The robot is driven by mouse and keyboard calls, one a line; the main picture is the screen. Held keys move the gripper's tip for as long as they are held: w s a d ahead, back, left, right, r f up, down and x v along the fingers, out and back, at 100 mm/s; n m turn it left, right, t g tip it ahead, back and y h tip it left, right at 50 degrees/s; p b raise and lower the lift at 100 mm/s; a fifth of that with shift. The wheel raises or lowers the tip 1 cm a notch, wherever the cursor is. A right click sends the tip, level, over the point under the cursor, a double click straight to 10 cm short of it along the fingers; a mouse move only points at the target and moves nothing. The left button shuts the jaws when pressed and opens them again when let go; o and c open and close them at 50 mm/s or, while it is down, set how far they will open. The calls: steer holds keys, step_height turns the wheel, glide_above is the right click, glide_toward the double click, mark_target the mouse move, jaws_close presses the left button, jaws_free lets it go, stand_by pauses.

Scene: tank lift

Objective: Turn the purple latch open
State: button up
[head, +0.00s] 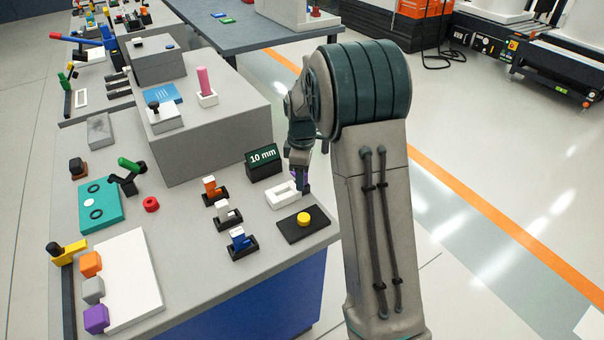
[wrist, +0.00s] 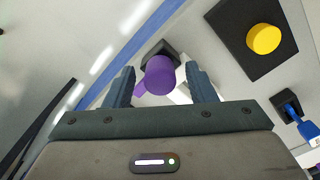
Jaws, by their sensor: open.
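The purple latch (wrist: 160,76) shows in the middle of the wrist view, a round knob with a short arm pointing down-left, on a dark base (wrist: 162,49). My gripper (wrist: 161,84) is open, with one finger on each side of the knob. I see gaps between the fingers and the knob. In the head view, my gripper (head: 302,182) points down at the table's right corner, beside a white block with a slot (head: 283,198). Only a sliver of purple shows there, and my gripper hides most of the latch.
A yellow button on a black plate (head: 303,219) is close in front of my gripper. A "10 mm" sign (head: 263,163) stands to its left. Orange, white and blue switches (head: 239,240) stand further left. A grey box (head: 205,130) rises behind. The floor is free on the right.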

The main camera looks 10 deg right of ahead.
steer(key=shift+c, duration=0.3)
steer(key=c, duration=0.9)
stand_by(0.5)
steer(key=o, duration=1)
steer(key=shift+c, duration=0.2)
step_height(320, 180, up, 14)
steer(key=shift+p, duration=0.45)
steer(key=shift+f, duration=0.1)
